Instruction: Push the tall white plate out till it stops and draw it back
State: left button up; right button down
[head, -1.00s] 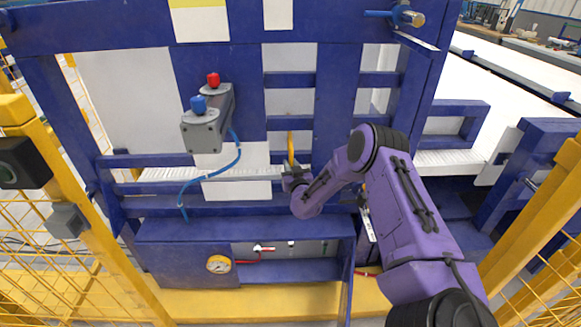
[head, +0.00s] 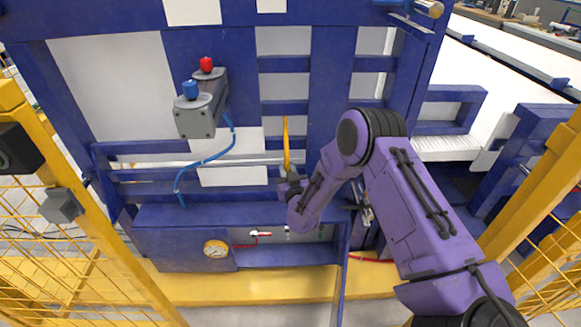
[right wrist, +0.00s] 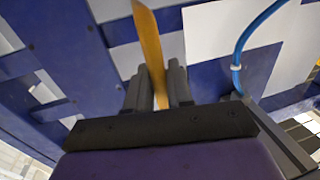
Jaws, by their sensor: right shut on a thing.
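My right gripper (head: 286,178) is shut on an upright yellow strip (head: 286,145) in front of the blue frame. In the right wrist view the strip (right wrist: 150,45) rises from between the two fingers (right wrist: 157,92). White panels show in and behind the frame: a large one at the left (head: 110,90), a narrow one behind the bars (head: 283,82), and a lower one (head: 232,145). I cannot tell which is the tall plate, or how the strip joins it. My left gripper is not in view.
A grey box with a red knob (head: 206,64) and a blue knob (head: 190,89) stands out from the frame, with a blue hose (head: 207,160). A gauge (head: 215,249) sits below. Yellow mesh fences (head: 75,210) stand at both sides.

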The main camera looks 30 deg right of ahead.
jog(key=c, duration=1.3)
grip_release()
jog(key=shift+a+f, duration=0.15)
jog(key=shift+o, duration=0.7)
jog(key=shift+s+r, duration=0.1)
jog(key=shift+r, duration=0.1)
jog(key=shift+s, duration=0.1)
jog(key=b+v, duration=0.1)
jog(key=v, duration=0.9)
jog(key=shift+s, duration=0.2)
jog(key=shift+a, duration=0.1)
jog(key=s+a+f+m+g+y, duration=0.2)
jog(key=s+f+g, duration=0.4)
jog(key=s+f, duration=0.6)
jog(key=s+f+g, duration=0.4)
jog(key=s, duration=0.6)
jog(key=s+a+f+g, duration=0.1)
jog(key=s+f+g, duration=0.2)
jog(key=s, duration=0.7)
notch_tip(320, 180, down, 3)
jog(key=shift+a+r+m+g+y, duration=0.25)
jog(key=shift+a+m+g+y, duration=0.1)
jog(key=shift+m+g+y, duration=0.05)
